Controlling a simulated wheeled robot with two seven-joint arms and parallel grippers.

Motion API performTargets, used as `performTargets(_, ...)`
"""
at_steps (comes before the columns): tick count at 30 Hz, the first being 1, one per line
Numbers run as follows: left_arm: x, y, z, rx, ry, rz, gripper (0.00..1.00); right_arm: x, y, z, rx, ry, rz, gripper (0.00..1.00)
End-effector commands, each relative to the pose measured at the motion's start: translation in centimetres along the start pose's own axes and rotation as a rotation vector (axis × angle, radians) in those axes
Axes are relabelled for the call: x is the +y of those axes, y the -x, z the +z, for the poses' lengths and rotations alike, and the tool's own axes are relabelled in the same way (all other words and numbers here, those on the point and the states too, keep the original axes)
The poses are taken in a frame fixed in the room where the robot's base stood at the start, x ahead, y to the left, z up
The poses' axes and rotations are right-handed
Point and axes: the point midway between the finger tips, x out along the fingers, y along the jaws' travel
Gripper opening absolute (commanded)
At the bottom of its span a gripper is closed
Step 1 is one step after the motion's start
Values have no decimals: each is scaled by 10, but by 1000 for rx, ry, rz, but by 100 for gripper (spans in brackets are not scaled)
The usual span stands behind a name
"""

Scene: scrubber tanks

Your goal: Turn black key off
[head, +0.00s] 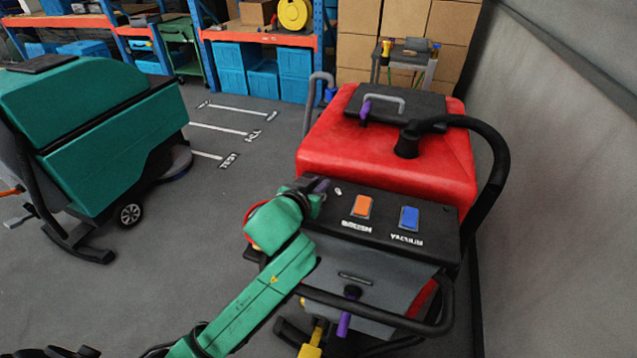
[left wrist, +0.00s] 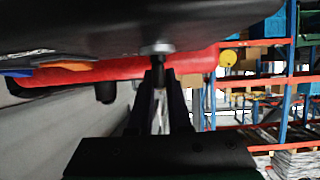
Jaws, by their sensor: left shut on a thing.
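The red scrubber (head: 385,150) has a black control panel (head: 385,215) with an orange switch (head: 362,206) and a blue switch (head: 409,218). My left gripper (head: 316,188) is at the panel's left end. In the left wrist view, my left gripper (left wrist: 160,78) has its fingers shut on the black key, just below a grey metal lock barrel (left wrist: 158,48) on the panel. The key is mostly hidden by the fingers, so I cannot tell its turn angle. My right gripper is not in view.
A black hose (head: 497,160) curves along the scrubber's right side, near a grey wall (head: 560,180). A black handle bar (head: 400,318) is at the front. A green scrubber (head: 90,130) stands at the left. Shelves with blue bins (head: 240,70) are behind. Open floor lies between the scrubbers.

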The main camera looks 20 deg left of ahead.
Motion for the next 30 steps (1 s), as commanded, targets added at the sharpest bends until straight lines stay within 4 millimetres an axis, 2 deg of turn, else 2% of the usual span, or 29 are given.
performTargets(19,0,-1,2,-5,22,-57,0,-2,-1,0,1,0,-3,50)
performTargets(20,0,-1,2,-6,22,-57,24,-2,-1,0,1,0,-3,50)
performTargets(21,0,-1,2,-5,22,-57,39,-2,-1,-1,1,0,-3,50)
performTargets(22,0,-1,2,-5,22,-57,46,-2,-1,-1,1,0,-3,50)
performTargets(30,0,0,1,-2,21,-57,46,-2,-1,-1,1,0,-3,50)
